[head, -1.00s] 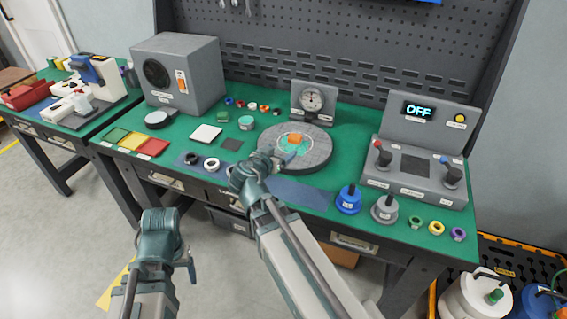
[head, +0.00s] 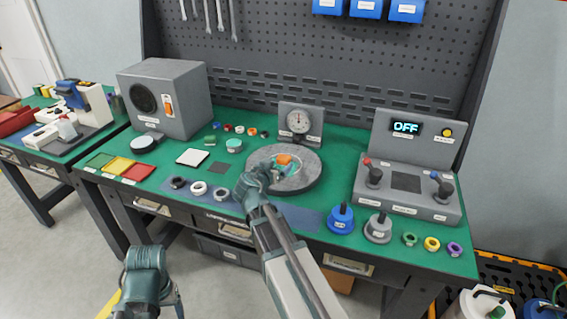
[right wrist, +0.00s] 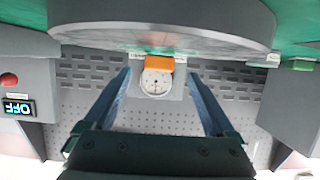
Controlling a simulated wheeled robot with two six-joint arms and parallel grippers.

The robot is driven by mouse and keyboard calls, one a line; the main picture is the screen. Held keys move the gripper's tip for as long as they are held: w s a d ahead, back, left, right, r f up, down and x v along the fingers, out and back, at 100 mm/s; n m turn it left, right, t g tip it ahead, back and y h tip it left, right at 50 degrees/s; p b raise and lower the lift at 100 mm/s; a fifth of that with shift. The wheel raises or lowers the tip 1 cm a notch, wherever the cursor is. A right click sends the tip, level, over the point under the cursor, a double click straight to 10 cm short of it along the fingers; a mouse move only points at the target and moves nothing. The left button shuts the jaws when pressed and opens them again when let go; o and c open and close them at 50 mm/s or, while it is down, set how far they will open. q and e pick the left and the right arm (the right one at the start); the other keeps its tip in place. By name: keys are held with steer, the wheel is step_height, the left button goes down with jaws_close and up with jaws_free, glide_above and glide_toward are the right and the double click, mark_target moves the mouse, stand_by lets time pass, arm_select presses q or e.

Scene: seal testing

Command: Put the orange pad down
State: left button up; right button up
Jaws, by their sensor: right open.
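The orange pad (head: 284,159) is small and blocky and sits at the middle of the round grey turntable (head: 308,181). It also shows in the right wrist view (right wrist: 158,65), against the turntable, between my open fingers in the picture. My right gripper (head: 279,171) is open just in front of the pad and partly hides the middle of the turntable. Its two blue fingers (right wrist: 159,78) stand apart in the right wrist view. Whether they touch the pad is unclear. My left gripper (head: 176,299) hangs low at the bottom left, away from the bench, its jaws unclear.
A dial gauge (head: 299,121) stands behind the turntable. A control box (head: 408,190) reading OFF is on the right, with blue and grey weights (head: 341,218) before it. Rings (head: 199,187) lie on the blue mat at front left. Green bench surface is clear between turntable and control box.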

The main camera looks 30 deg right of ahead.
mark_target(282, 160)
steer(key=b+x, duration=0.2)
steer(key=x, duration=0.3)
steer(key=shift+d+f, duration=0.1)
steer(key=shift+c, duration=0.3)
jaws_close()
steer(key=shift+r+p, duration=0.25)
steer(key=shift+p, duration=0.05)
